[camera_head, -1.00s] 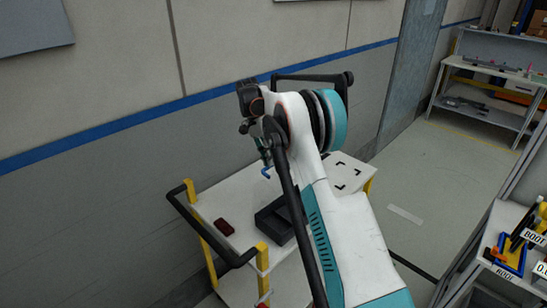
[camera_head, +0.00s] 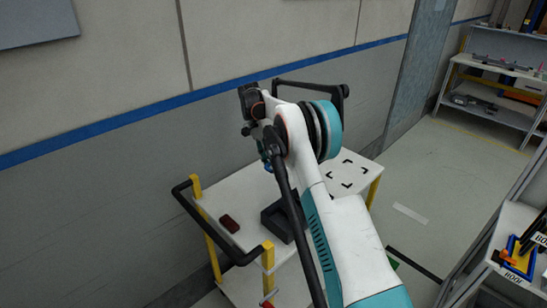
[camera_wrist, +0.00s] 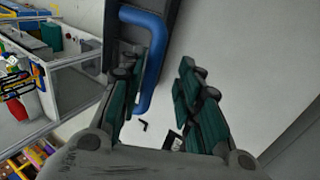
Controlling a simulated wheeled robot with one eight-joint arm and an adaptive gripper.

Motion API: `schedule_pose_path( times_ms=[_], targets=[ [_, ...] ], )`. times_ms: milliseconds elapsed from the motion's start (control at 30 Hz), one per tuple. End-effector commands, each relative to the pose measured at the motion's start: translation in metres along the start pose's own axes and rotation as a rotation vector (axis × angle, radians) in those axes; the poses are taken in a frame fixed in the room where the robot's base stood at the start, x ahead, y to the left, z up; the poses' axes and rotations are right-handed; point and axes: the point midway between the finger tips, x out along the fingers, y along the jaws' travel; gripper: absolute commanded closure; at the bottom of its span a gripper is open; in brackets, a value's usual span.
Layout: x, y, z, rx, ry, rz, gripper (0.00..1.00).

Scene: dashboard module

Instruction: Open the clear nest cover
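In the wrist view a blue U-shaped handle (camera_wrist: 152,62) is fixed to a dark grey part (camera_wrist: 165,8). My gripper (camera_wrist: 158,72) has its green-padded fingers apart. The handle is close to the inner side of the left finger; I cannot tell whether they touch. No hold on it shows. In the head view my gripper (camera_head: 267,153) is over the white cart top (camera_head: 235,190), with a bit of blue at its tip. A black box (camera_head: 278,222) stands on the cart, partly hidden behind my arm. I cannot make out the clear cover.
A dark red object (camera_head: 229,223) lies on the cart, left of the box. The cart has a black push handle (camera_head: 205,235) and yellow posts (camera_head: 268,258). Black corner marks (camera_head: 347,174) are on its right part. A wall stands behind; a shelf (camera_head: 500,68) is far right.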

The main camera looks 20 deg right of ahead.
Motion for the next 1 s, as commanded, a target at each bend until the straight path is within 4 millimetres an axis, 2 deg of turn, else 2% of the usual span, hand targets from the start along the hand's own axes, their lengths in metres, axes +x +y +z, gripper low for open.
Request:
schedule_pose_path(
  times_ms=[267, 700, 1000],
  targets=[
    [-0.008, 0.004, -0.001, 0.002, 0.0, 0.002, 0.69],
    [-0.065, 0.006, 0.001, 0.001, 0.001, 0.0, 0.69],
    [-0.078, 0.006, 0.001, 0.002, 0.001, -0.001, 0.69]
  ],
)
